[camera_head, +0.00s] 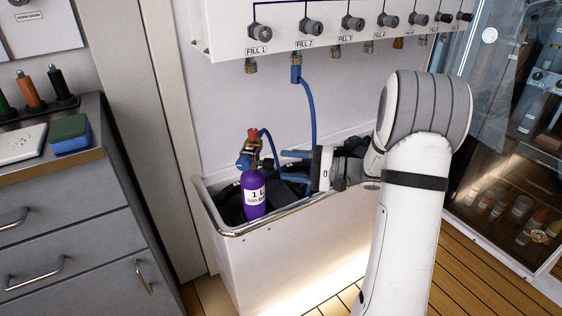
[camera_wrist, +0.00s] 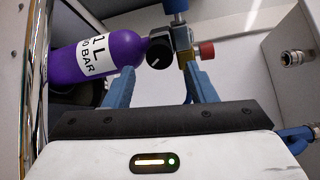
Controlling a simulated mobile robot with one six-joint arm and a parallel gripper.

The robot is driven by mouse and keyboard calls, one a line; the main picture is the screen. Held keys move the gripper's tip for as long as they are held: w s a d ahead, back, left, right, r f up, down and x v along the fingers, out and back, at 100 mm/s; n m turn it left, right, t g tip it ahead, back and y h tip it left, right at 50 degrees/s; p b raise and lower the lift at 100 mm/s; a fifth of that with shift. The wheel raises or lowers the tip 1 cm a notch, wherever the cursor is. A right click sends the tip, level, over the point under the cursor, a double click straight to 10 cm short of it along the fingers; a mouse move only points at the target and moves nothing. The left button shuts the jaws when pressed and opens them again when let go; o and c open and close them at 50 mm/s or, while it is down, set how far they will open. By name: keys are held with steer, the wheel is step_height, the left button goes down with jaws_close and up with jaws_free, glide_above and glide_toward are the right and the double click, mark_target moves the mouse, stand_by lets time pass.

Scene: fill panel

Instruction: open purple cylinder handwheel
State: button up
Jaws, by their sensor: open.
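The purple cylinder (camera_head: 254,194) stands upright in the white bin, with a brass valve and a red knob (camera_head: 253,134) on top. In the wrist view the cylinder (camera_wrist: 92,58) lies across the upper left, and its round black handwheel (camera_wrist: 159,53) with a white mark faces the camera. The red knob also shows there (camera_wrist: 206,50). My gripper (camera_head: 281,165) is right of the valve with its blue fingers pointing at it. In the wrist view the open fingers (camera_wrist: 160,75) are apart, with the handwheel beyond and between their tips. Contact cannot be told.
The white bin (camera_head: 270,262) has a metal rim (camera_head: 280,218) and holds dark items. A blue hose (camera_head: 313,110) hangs from the fill panel (camera_head: 290,42) above. A grey drawer cabinet (camera_head: 75,235) stands left and a glass cabinet (camera_head: 510,110) right.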

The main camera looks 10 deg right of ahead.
steer(key=v, duration=0.3)
steer(key=shift+s+d, duration=0.15)
steer(key=shift+d, duration=0.15)
steer(key=s+a+r+n+g+h+p, duration=0.25)
steer(key=s+a+r+g+p, duration=0.2)
steer(key=s+r+p, duration=0.25)
steer(key=s+a+r+n+g+h+p, duration=0.1)
steer(key=s+a+r+g+h+p, duration=0.25)
steer(key=s+a+r+p, duration=0.3)
steer(key=s+d+r+n+t+h+p, duration=0.1)
steer(key=s+d+r+h+p, duration=0.1)
steer(key=s+r+h+p, duration=0.3)
steer(key=s+d+r+n+t+h+p, duration=0.2)
steer(key=s+r+h+p, duration=0.3)
steer(key=r+p, duration=0.5)
steer(key=shift+s+d+r, duration=0.45)
steer(key=shift+s+d, duration=0.25)
steer(key=shift+d, duration=0.15)
